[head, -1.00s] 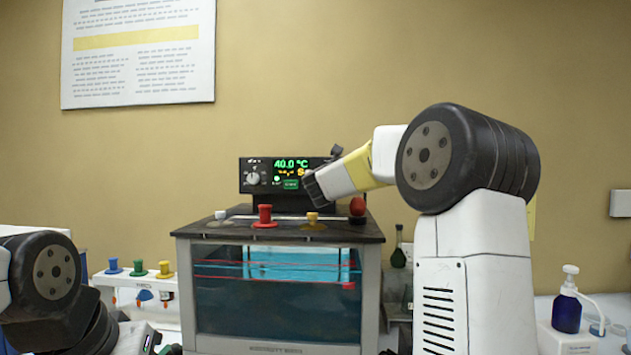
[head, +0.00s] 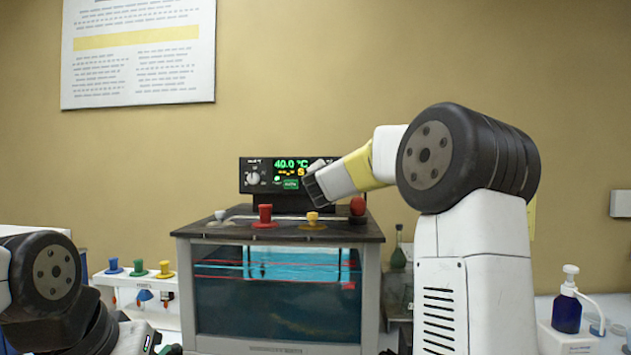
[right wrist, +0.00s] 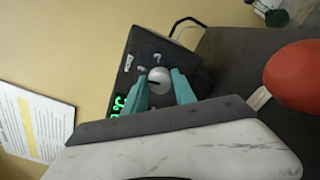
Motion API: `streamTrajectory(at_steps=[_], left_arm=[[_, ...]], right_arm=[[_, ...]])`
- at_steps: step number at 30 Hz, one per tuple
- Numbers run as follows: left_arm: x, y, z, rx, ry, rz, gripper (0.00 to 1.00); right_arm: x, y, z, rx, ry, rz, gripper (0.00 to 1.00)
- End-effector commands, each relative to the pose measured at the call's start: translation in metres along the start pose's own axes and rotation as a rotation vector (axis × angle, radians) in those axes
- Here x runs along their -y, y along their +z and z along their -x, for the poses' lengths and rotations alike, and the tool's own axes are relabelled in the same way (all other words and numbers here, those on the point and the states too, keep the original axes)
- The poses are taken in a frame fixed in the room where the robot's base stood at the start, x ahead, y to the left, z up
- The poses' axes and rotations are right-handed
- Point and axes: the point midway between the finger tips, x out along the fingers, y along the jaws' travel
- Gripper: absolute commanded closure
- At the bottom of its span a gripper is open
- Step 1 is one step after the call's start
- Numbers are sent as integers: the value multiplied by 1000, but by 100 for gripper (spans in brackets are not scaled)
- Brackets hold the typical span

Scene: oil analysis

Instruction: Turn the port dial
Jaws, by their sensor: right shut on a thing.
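The black control box (head: 262,164) stands behind the bath with a lit display (head: 291,171) reading 40.0 °C. A round white dial (head: 253,178) is on its left part. In the right wrist view, a silver dial knob (right wrist: 160,79) sits on the box's face beyond the green digits, with a small mark above it. My right gripper (right wrist: 161,84) has its two teal fingers on either side of this knob, shut on it. In the head view my right gripper (head: 312,188) hides that part of the box. Only part of my left arm shows, at lower left.
The bath (head: 278,312) has a dark top with red (head: 264,215) and yellow (head: 313,220) plugs and a red ball (head: 357,206) close below my right gripper. A rack (head: 136,282) with coloured plugs stands left. A blue pump bottle (head: 567,312) stands far right.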

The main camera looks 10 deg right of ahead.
Motion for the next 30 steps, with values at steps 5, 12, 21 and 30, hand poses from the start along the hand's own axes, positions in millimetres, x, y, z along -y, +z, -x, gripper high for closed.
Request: streamTrajectory(at_steps=[5, 12, 21, 30], left_arm=[[0, 0, 0, 0, 0, 0, 64], [0, 0, 0, 0, 0, 0, 64], [0, 0, 0, 0, 0, 0, 64], [0, 0, 0, 0, 0, 0, 64]], right_arm=[[1, 0, 0, 0, -1, -73, 100], [1, 0, 0, 0, -2, -120, 100], [1, 0, 0, 0, -2, -125, 100], [1, 0, 0, 0, -1, -124, 46]])
